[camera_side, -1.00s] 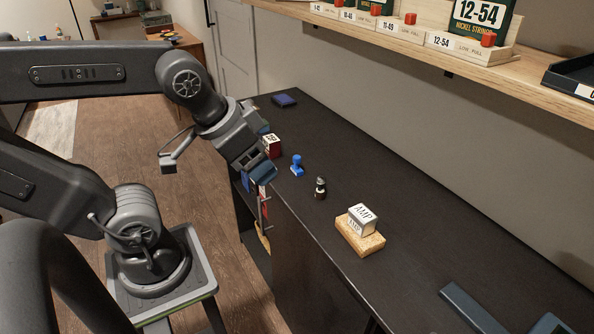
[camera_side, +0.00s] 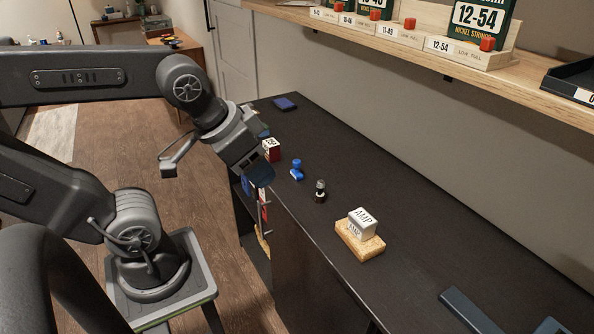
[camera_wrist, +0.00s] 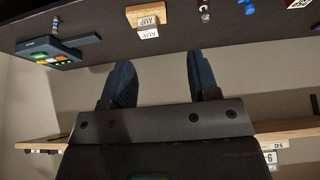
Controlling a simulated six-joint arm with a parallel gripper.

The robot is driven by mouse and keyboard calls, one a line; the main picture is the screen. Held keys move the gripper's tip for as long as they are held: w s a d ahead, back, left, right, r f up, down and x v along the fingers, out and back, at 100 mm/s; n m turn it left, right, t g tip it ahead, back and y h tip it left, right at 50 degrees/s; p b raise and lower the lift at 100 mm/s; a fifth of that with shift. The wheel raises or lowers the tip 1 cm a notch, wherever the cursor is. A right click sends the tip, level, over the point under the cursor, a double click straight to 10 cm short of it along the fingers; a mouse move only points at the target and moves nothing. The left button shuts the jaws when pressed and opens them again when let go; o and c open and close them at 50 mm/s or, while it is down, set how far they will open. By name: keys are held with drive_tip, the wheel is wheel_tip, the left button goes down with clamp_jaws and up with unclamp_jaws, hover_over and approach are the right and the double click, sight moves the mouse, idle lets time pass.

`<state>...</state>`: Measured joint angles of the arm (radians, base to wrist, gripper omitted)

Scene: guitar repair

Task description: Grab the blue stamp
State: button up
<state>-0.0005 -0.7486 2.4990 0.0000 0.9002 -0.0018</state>
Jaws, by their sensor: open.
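The blue stamp (camera_side: 297,170) stands upright on the dark bench top (camera_side: 330,240), near its front edge, in the side view. In the wrist view the blue stamp (camera_wrist: 247,5) shows at the top edge, partly cut off. My gripper (camera_side: 258,176) is at the bench's front edge, left of the stamp and apart from it. In the wrist view my gripper (camera_wrist: 160,85) has its two fingers wide apart with nothing between them.
A red and white block (camera_side: 271,149) stands behind the stamp. A small dark bottle-like piece (camera_side: 320,191) stands in front of it. An AMP block (camera_side: 361,224) rests on a wooden base (camera_side: 359,243). A shelf (camera_side: 480,70) runs above the bench. A dark blue pad (camera_side: 285,103) lies at the far end.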

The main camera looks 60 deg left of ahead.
drive_tip(key=w+a+r+n+g, duration=0.1)
drive_tip(key=w+a+n+g, duration=0.1)
drive_tip(key=w+a+n, duration=0.4)
drive_tip(key=n+g, duration=0.4)
drive_tip(key=n, duration=0.8)
hover_over(297, 168)
drive_tip(key=w+a, duration=0.1)
wheel_tip(297, 168, down, 12)
wheel_tip(297, 168, down, 7)
drive_tip(key=shift+w+f, duration=0.1)
drive_tip(key=shift+w, duration=0.05)
drive_tip(key=shift+s+f, duration=0.2)
drive_tip(key=shift+f, duration=1.2)
drive_tip(key=shift+s+f, duration=0.2)
drive_tip(key=shift+f, duration=1.15)
drive_tip(key=c, duration=1)
